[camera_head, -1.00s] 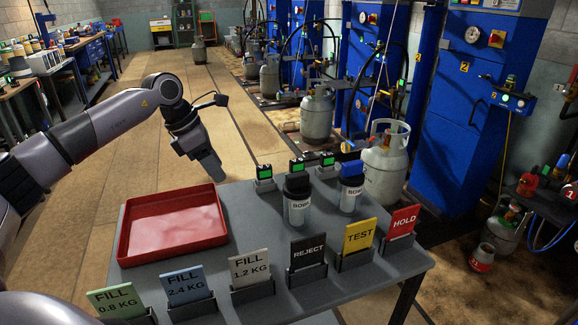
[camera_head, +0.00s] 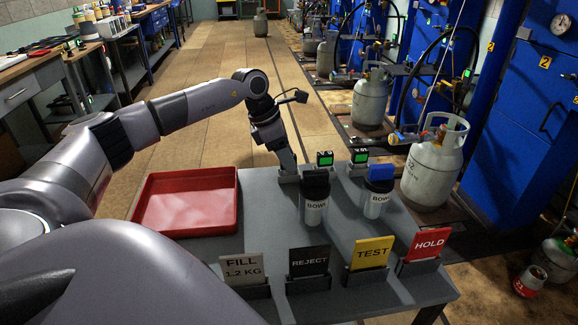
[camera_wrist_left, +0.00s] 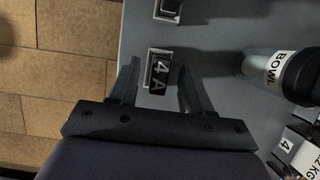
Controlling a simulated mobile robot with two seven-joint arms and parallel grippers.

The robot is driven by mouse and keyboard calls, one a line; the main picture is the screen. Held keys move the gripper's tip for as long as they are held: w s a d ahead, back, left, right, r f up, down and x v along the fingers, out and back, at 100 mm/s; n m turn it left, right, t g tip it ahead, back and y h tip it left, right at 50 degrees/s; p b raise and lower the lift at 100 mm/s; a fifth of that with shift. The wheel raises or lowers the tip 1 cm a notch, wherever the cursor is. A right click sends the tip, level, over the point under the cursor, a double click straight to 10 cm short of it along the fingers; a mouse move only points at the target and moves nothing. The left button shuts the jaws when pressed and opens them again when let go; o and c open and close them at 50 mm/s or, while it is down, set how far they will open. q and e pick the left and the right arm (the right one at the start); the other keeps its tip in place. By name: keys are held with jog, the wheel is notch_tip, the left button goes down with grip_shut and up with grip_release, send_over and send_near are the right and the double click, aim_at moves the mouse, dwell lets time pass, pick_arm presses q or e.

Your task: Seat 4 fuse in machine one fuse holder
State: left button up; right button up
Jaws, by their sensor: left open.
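A small dark block marked "4 A" (camera_wrist_left: 158,72) sits in a pale-edged base on the grey table in the left wrist view. My left gripper (camera_wrist_left: 157,90) is open, with one finger on each side of the block and a gap to both. In the head view my left gripper (camera_head: 288,166) points down at the table's far edge and hides most of this block; its grey base (camera_head: 287,178) shows below. Two similar black blocks with green tops stand to its right, one near (camera_head: 325,159) and one farther right (camera_head: 360,156). My right gripper is not in view. I cannot make out machine one's fuse holder.
Two bowl containers, black-topped (camera_head: 315,195) and blue-topped (camera_head: 378,190), stand right of the gripper. A red tray (camera_head: 186,230) lies left on the grey table (camera_head: 262,215). Card stands line the front, such as TEST (camera_head: 371,253). A gas cylinder (camera_head: 433,170) stands beyond the table.

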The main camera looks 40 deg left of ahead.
pick_arm(q)
jog(key=shift+w+d+f, duration=0.15)
jog(key=shift+w+f, duration=0.05)
jog(key=shift+f, duration=0.4)
grip_shut()
jog(key=shift+r, duration=0.1)
